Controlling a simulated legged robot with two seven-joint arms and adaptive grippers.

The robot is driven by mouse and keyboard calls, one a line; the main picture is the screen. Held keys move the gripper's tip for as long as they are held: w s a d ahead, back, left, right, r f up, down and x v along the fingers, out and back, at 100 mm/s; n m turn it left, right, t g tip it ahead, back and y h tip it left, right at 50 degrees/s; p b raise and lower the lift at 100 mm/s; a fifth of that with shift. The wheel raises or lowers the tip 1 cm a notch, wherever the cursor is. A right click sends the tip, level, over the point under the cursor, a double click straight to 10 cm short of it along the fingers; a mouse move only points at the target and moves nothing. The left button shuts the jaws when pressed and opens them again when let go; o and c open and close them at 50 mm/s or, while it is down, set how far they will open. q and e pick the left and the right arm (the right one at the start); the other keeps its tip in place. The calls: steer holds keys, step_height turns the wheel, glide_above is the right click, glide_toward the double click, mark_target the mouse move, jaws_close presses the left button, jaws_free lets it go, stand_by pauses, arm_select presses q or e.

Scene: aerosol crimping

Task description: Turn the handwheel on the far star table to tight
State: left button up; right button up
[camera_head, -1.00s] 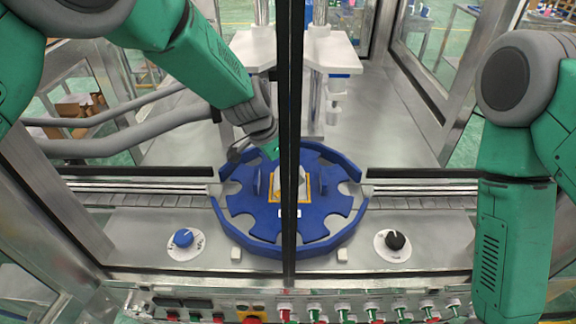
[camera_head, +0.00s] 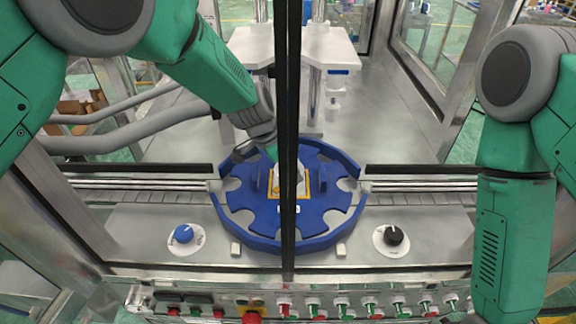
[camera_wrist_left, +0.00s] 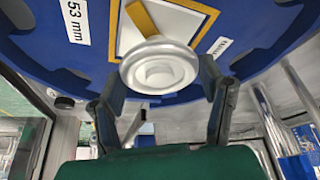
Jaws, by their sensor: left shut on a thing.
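The blue star table (camera_head: 240,225) is a round, scalloped disc with a raised rim, seen behind a black upright post. A white plate with a yellow border lies at its middle and carries the pale, round handwheel (camera_wrist_left: 158,68). In the left wrist view the handwheel sits between the two dark fingers of my left gripper (camera_wrist_left: 162,80), which is shut on it. In the head view my left gripper (camera_head: 270,150) reaches down to the table's centre, and the post partly hides the hub. My right gripper is out of view; only its arm shows at right.
A blue-capped dial (camera_head: 183,234) and a black-capped dial (camera_head: 394,237) sit either side in front of the table. A control panel with several switches (camera_head: 314,308) runs along the front. Metal frame posts and a conveyor (camera_head: 415,186) flank the table.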

arm_select(q)
steer(key=m+b, duration=0.2)
steer(key=m+g, duration=0.1)
steer(key=m, duration=0.1)
steer(key=shift+w+a+h+b, duration=0.1)
steer(key=shift+w+h+b, duration=0.2)
steer(key=shift+b, duration=0.1)
steer(key=m+g+b, duration=0.1)
steer(key=m+b, duration=0.1)
steer(key=m, duration=0.2)
steer(key=shift+g, duration=0.4)
steer(key=shift+r+m, duration=0.15)
steer(key=shift+m, duration=0.15)
steer(key=shift+w+r+b, duration=0.1)
steer(key=shift+b, duration=0.2)
steer(key=o, duration=1.2)
steer(key=shift+c, duration=0.2)
